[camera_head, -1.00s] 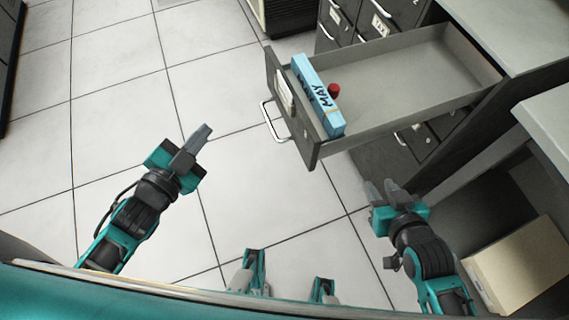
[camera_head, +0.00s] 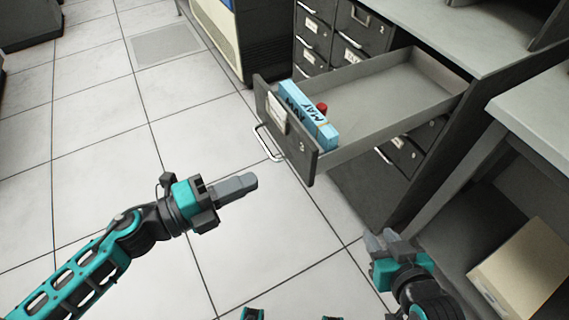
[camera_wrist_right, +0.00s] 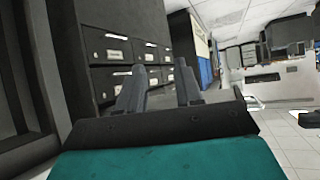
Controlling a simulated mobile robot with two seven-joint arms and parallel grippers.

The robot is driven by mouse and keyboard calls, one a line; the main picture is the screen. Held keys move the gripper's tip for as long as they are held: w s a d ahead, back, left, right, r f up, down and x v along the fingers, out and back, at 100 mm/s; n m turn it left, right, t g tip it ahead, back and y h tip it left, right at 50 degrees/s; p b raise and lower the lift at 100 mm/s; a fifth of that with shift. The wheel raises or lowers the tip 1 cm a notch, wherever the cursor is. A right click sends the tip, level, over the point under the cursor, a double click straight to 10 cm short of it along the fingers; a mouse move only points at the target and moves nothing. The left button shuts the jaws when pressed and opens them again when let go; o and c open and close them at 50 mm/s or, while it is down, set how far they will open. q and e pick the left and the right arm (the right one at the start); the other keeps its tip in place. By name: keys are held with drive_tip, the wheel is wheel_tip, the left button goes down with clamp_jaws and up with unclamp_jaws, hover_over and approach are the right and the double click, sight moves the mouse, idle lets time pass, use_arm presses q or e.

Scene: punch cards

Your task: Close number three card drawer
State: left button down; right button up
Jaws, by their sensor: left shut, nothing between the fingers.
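The card drawer (camera_head: 425,73) is pulled far out of the grey cabinet in the head view. Its dark front panel (camera_head: 308,158) bears a 3, a white label and a silver handle (camera_head: 265,144). A light blue card box (camera_head: 315,127) marked MAY and a small red object (camera_head: 321,108) sit inside near the front. My left gripper (camera_head: 253,181) is shut and empty, below and left of the handle, apart from it. My right gripper (camera_head: 381,239) is open and empty, below the drawer; its separated fingers show in the right wrist view (camera_wrist_right: 160,88).
Shut drawers (camera_head: 312,28) stand behind the open one, with others (camera_head: 400,152) below it. A desk (camera_head: 545,115) with a cream box (camera_head: 520,270) under it stands on the right. The tiled floor (camera_head: 100,150) on the left is clear.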

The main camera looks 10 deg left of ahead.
sight(299, 160)
use_arm(q)
drive_tip(key=x, duration=0.7)
drive_tip(key=shift+w+d, duration=0.45)
drive_tip(key=shift+d, duration=0.1)
use_arm(e)
drive_tip(key=shift+s+d+f, duration=0.35)
drive_tip(key=shift+s+f, duration=0.05)
drive_tip(key=shift+s, duration=0.1)
drive_tip(key=shift+r, duration=0.1)
